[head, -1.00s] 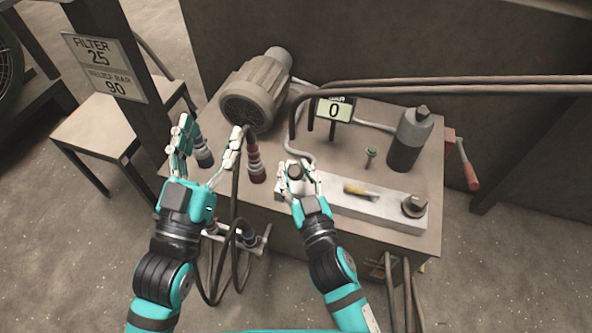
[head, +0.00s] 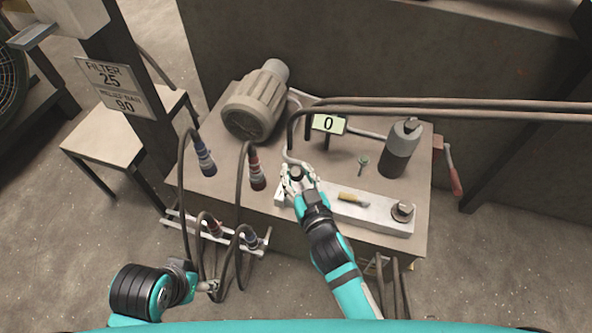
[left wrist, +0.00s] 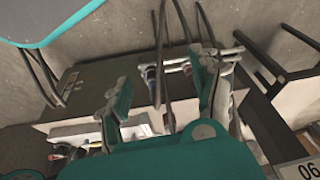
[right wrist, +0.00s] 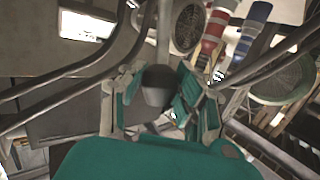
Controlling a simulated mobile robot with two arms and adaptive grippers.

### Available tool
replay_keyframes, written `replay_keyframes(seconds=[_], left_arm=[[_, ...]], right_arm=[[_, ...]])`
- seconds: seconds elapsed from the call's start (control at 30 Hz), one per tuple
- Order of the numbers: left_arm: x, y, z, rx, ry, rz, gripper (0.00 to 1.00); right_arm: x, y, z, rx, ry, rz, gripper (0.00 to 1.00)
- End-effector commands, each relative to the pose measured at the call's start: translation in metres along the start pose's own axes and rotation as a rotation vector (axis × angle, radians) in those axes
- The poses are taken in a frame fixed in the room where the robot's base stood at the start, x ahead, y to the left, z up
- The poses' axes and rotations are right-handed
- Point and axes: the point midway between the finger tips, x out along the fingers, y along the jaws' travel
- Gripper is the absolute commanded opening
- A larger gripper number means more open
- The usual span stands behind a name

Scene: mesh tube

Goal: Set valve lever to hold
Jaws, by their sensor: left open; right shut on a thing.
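A pale metal valve block (head: 375,215) lies along the front of the bench top. A short lever with a yellow grip (head: 352,197) sits at its middle, lying roughly along the block. My right gripper (head: 297,178) is shut on a dark round knob (head: 296,172) at the block's left end; the knob also shows between the fingers in the right wrist view (right wrist: 158,85). My left gripper (head: 209,287) is low at the front left, off the bench and away from the block. Its fingers are spread and empty in the left wrist view (left wrist: 165,100).
A display (head: 328,123) reads 0. A grey motor (head: 255,103), a dark cylinder (head: 399,155) and a red-handled crank (head: 453,170) surround the block. Hanging hoses with blue (head: 205,160) and red (head: 256,172) couplings fill the left front, above a coupling rack (head: 190,226).

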Motion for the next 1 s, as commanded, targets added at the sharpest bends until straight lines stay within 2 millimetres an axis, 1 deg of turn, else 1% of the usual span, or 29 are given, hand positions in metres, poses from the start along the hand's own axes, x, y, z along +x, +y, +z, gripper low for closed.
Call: replay_keyframes(seconds=[0.03,0.1,0.13,0.27,0.37,0.4,0.6,0.8,1.0], left_arm=[[-0.007,0.0,-0.003,0.0,0.001,0.0,0.64],[-0.01,0.0,-0.004,0.0,0.0,0.001,0.64],[0.002,0.0,-0.003,0.001,-0.011,0.002,0.64],[0.035,0.002,-0.002,0.003,-0.027,0.005,0.64],[0.062,0.003,0.003,0.005,-0.041,0.007,0.64],[0.073,0.004,0.006,0.005,-0.046,0.008,0.64],[0.121,0.007,0.025,0.01,-0.072,0.013,0.64],[0.159,0.009,0.052,0.015,-0.096,0.016,0.64],[0.186,0.011,0.08,0.019,-0.115,0.019,0.64]], right_arm=[[0.001,0.001,-0.005,0.004,-0.006,0.0,0.0],[0.002,0.002,-0.006,0.01,-0.015,-0.001,0.0],[0.003,0.003,-0.006,0.013,-0.02,-0.002,0.0],[0.005,0.005,-0.008,0.026,-0.038,-0.004,0.0],[0.007,0.006,-0.01,0.038,-0.053,-0.005,0.0],[0.008,0.007,-0.011,0.042,-0.059,-0.006,0.0],[0.013,0.011,-0.013,0.065,-0.093,-0.009,0.0],[0.018,0.015,-0.015,0.089,-0.129,-0.013,0.0],[0.023,0.018,-0.015,0.111,-0.159,-0.016,0.0]])
